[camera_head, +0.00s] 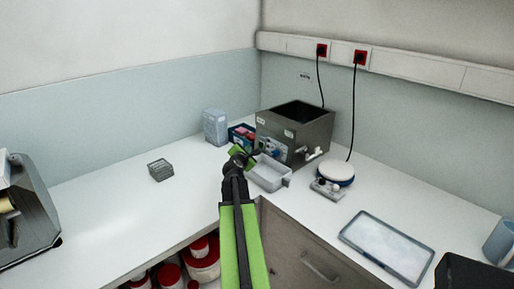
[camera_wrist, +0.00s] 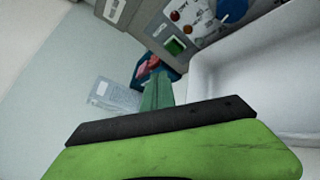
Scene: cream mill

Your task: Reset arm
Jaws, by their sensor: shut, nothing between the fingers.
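My arm with its green links reaches up from the bottom middle in the head view. My gripper (camera_head: 240,155) is at its far end, in front of the counter corner and left of the white tray (camera_head: 268,174). In the wrist view my gripper (camera_wrist: 158,92) shows as a green finger pointing away, with the fingers shut and nothing held. It points towards a small blue box with pink contents (camera_wrist: 147,66). The tray (camera_wrist: 235,85) fills the right of the wrist view. Contact between gripper and tray cannot be told.
A steel bath (camera_head: 290,128) stands in the corner, with a plastic container (camera_head: 215,127) to its left. A grey stack (camera_head: 160,169) lies on the left counter. A round white device (camera_head: 335,172) and a shallow tray (camera_head: 386,247) are on the right. Red-lidded tubs (camera_head: 203,262) stand below.

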